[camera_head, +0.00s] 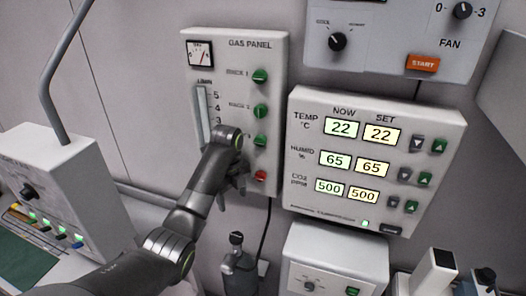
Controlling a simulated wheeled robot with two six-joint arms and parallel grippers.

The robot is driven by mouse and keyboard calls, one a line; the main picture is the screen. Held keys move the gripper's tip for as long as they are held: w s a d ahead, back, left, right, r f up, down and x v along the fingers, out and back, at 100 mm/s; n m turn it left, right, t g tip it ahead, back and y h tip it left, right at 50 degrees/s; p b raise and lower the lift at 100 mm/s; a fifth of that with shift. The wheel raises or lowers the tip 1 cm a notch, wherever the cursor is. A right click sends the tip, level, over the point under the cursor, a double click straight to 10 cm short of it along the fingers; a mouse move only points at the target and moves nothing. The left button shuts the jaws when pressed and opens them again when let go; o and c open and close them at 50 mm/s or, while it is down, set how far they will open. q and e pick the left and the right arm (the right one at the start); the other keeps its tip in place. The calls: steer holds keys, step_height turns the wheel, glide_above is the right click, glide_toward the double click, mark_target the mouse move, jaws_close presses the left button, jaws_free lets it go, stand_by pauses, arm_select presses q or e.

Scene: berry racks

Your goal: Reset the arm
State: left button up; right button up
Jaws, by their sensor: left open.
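My left arm reaches in from the lower left. Its gripper (232,196) is in front of the lower part of the white gas panel (234,46), pointing down, with its fingers apart and nothing visible between them. It is just left of the panel's red knob (261,176); I cannot tell whether it touches the panel. The arm hides part of the panel's lower left. Green knobs (260,76) run down the panel's right side. My right gripper is not in view.
A controller (445,128) with lit displays reading 22, 65 and 500 hangs right of the gas panel. A fan panel (385,62) is above it. A white box (335,250) and a grey bottle (240,272) stand below. A meter box (60,165) with a bent pole is at left.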

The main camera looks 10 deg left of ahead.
arm_select(q)
steer(key=s+a+f+n+t, duration=0.1)
steer(key=s+a+f+n, duration=0.1)
steer(key=s+f+n, duration=0.6)
steer(key=s+a+f+n+t, duration=0.1)
steer(key=s+a+f+n, duration=0.4)
steer(key=s, duration=0.6)
steer(key=s+r+n+t+y, duration=0.25)
steer(key=s+n, duration=0.95)
steer(key=s, duration=0.9)
step_height(320, 180, down, 31)
steer(key=a+g+h+b, duration=0.1)
steer(key=a+g+b, duration=0.1)
steer(key=b, duration=0.6)
steer(key=s+f+b, duration=0.2)
steer(key=s+f, duration=0.3)
steer(key=f, duration=0.3)
steer(key=s+d+f+g+b, duration=0.1)
steer(key=s+f+b, duration=0.1)
steer(key=s+f, duration=0.3)
steer(key=s+f+b, duration=0.2)
steer(key=s+f, duration=0.3)
steer(key=f, duration=0.5)
steer(key=shift+d+f+m, duration=0.3)
steer(key=shift+d+f, duration=0.05)
steer(key=shift+d, duration=0.05)
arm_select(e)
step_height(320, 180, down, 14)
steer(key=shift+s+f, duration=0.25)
